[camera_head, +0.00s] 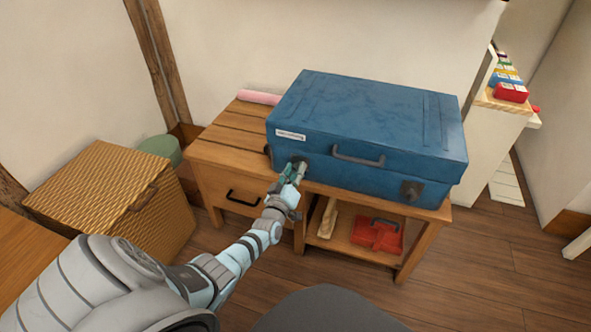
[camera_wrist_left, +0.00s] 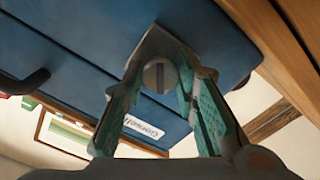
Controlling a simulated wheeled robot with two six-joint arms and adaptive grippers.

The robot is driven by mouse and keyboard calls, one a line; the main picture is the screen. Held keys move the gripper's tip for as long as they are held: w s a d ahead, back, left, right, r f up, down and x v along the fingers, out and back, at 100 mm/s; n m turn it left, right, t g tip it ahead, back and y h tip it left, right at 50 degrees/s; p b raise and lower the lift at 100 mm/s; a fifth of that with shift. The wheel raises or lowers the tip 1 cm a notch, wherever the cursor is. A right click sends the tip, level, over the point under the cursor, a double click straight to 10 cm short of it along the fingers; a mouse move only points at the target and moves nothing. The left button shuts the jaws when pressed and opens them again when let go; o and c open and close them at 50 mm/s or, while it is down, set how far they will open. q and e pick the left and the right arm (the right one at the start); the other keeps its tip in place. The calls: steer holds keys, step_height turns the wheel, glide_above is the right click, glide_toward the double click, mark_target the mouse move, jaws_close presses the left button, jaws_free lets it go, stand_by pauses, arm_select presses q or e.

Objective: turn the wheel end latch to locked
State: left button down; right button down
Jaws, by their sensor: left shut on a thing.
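A blue case (camera_head: 370,115) lies flat on a wooden bench, with a grey handle (camera_head: 357,156) on its front. A dark part, perhaps a wheel (camera_head: 268,151), shows at its left end. My left gripper (camera_head: 293,172) is at the front near that end, its fingers shut around a latch. In the left wrist view, the latch's round grey slotted knob (camera_wrist_left: 158,76) sits between the green-padded fingers of the gripper (camera_wrist_left: 162,88). The head view hides most of this latch behind the gripper. My right gripper is out of view.
The wooden bench (camera_head: 225,148) has a drawer below and an open shelf with a red box (camera_head: 377,235). A wicker chest (camera_head: 110,195) stands left, near my arm. Floor at the right is clear.

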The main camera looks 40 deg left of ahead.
arm_select(q)
steer(key=shift+m, duration=0.9)
steer(key=m+p, duration=0.1)
steer(key=m, duration=0.2)
steer(key=shift+f+m, duration=0.1)
steer(key=shift+m, duration=1)
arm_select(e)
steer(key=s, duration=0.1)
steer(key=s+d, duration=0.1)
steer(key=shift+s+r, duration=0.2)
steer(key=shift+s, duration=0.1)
arm_select(q)
steer(key=shift+m, duration=0.3)
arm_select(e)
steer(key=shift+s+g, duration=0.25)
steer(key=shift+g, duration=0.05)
arm_select(q)
steer(key=c, duration=1.2)
jaws_free()
steer(key=shift+c, duration=0.2)
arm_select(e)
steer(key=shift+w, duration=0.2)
arm_select(q)
steer(key=shift+p, duration=0.3)
steer(key=shift+s, duration=0.15)
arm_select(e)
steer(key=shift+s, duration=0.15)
